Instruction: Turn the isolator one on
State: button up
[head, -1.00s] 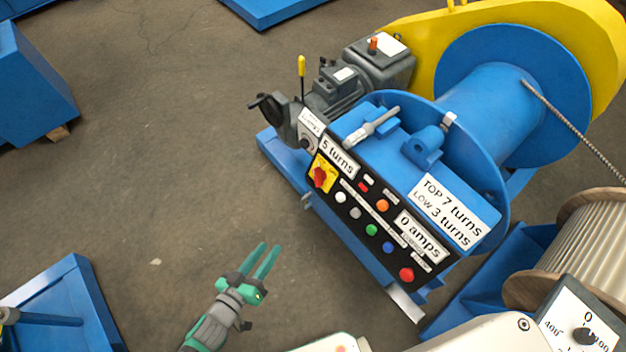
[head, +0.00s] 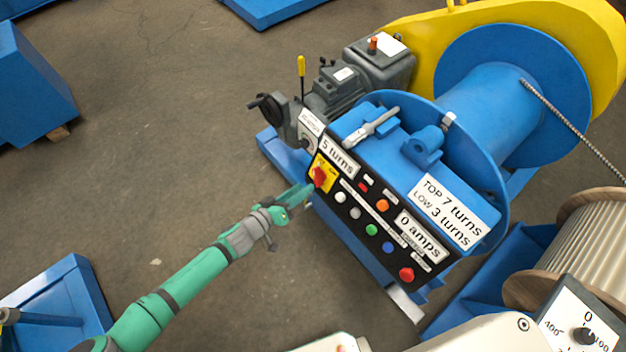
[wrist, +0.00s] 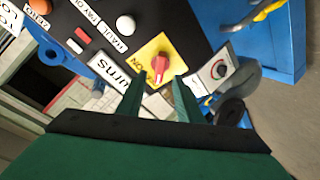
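The isolator is a red rotary knob (head: 319,176) on a yellow square plate (head: 326,164) at the upper left of the black control panel (head: 375,220). In the wrist view the red knob (wrist: 160,64) stands on its yellow plate (wrist: 152,47), just beyond my fingertips. My green gripper (head: 308,190) reaches toward the panel's left edge, close to the knob. In the wrist view my gripper (wrist: 158,80) has its two fingers apart with a gap between them, and nothing is held. I cannot tell whether a fingertip touches the plate.
The panel has several buttons close by, including a white one (head: 340,198) and a red one (head: 406,274). A second dial (wrist: 219,70) is beside the yellow plate. The blue winch drum (head: 490,115) stands behind. Open floor (head: 170,150) lies to the left.

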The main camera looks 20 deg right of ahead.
aim_at(315, 179)
jog(key=x, duration=0.6)
jog(key=shift+w+d+f, duration=0.1)
jog(key=shift+w+d, duration=0.05)
jog(key=shift+d, duration=0.05)
grip_shut()
